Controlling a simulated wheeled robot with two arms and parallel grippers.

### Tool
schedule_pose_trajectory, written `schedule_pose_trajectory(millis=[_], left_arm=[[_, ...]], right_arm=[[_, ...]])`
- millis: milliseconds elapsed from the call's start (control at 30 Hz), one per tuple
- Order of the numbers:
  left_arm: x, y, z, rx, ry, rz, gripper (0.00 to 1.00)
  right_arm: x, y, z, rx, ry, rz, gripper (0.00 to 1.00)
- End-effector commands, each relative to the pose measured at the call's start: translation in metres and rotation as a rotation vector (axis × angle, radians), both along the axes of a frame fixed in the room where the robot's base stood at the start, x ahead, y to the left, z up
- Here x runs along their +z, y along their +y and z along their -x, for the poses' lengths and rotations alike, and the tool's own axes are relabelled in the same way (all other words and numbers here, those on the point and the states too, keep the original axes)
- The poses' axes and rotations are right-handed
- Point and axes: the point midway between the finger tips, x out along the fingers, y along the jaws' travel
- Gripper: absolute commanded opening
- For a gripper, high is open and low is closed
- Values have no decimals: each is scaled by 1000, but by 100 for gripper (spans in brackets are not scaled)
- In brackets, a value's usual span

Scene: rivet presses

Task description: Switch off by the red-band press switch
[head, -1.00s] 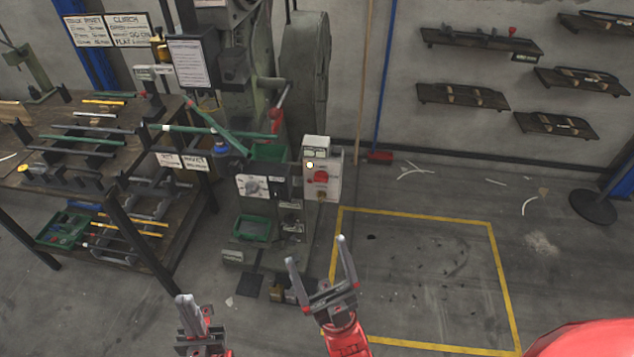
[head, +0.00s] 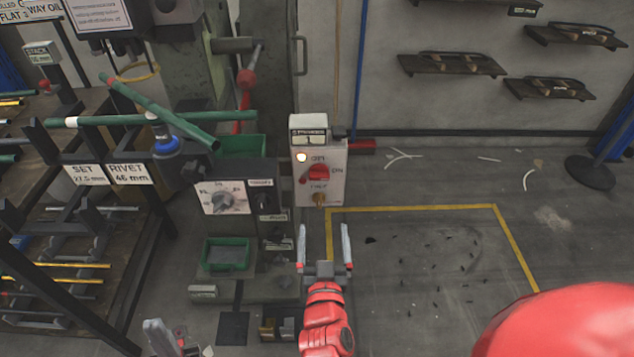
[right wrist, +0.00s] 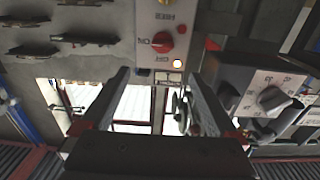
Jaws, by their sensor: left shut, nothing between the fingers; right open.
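A white switch box (head: 334,165) stands beside the press in the head view, with a small numbered plate on top. It carries a red rotary switch (head: 319,172), a pale lit lamp (head: 301,157) and a brass-coloured part below. In the right wrist view the red switch (right wrist: 162,42) and lamp (right wrist: 177,63) show near the top centre. My right gripper (head: 324,232) is open and empty, its fingers pointing up the picture towards the box, apart from the switch. My left gripper (head: 160,336) is shut and empty at the bottom edge, partly cut off.
The green press (head: 195,80) stands left of the box, with a grey dial panel (head: 222,198) and a green bin (head: 227,254). Green tubes (head: 150,112) stick out from a rack at left. Yellow-taped floor (head: 420,260) at right is clear of large objects.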

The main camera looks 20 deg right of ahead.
Motion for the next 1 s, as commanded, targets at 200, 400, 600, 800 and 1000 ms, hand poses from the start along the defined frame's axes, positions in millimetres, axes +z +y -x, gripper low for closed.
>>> schedule_pose_trajectory(millis=[200, 400, 600, 800, 1000], left_arm=[[-10, 0, 0, 0, 0, 0, 0], [-2, 0, 0, 0, 0, 0, 0], [1, 0, 0, 0, 0, 0, 0], [2, 0, 0, 0, 0, 0, 0], [2, 0, 0, 0, 0, 0, 0]], right_arm=[[-3, -4, -19, 8, 6, 10, 95], [1, -14, -50, 7, 6, 13, 95], [0, -25, -95, 10, 6, 12, 95], [0, -37, -134, 10, 6, 10, 95], [-2, -42, -154, 12, 8, 9, 95]])
